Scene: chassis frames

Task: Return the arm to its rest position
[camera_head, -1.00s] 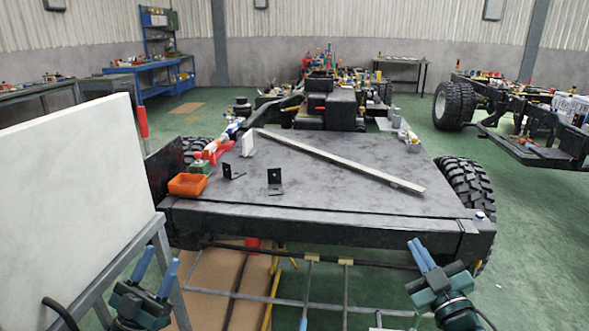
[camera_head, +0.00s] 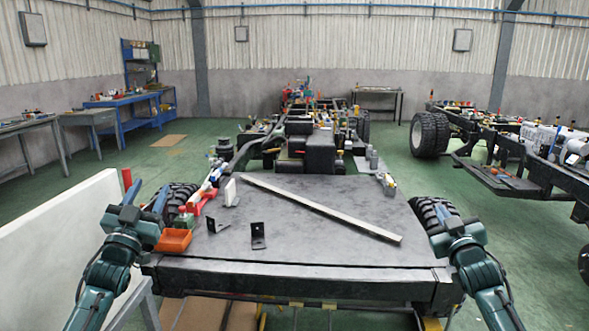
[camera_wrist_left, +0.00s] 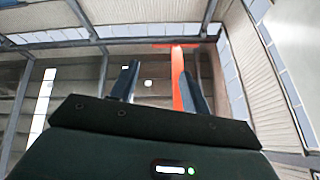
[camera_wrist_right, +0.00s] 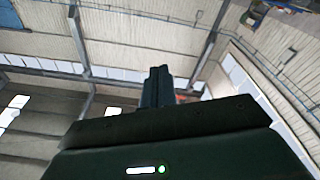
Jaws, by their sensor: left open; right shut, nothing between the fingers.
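My left gripper (camera_head: 148,199) is at the left in the head view, raised beside the left edge of the flat chassis deck (camera_head: 320,240). In the left wrist view its two fingers (camera_wrist_left: 158,88) stand apart with nothing held, pointing up toward the roof. My right gripper (camera_head: 452,214) is at the right in the head view, by the right wheel. In the right wrist view its fingers (camera_wrist_right: 158,86) are together and empty, also pointing toward the roof.
A white panel (camera_head: 60,230) stands at the left. A second chassis (camera_head: 510,165) is at the right. The deck's front is clear.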

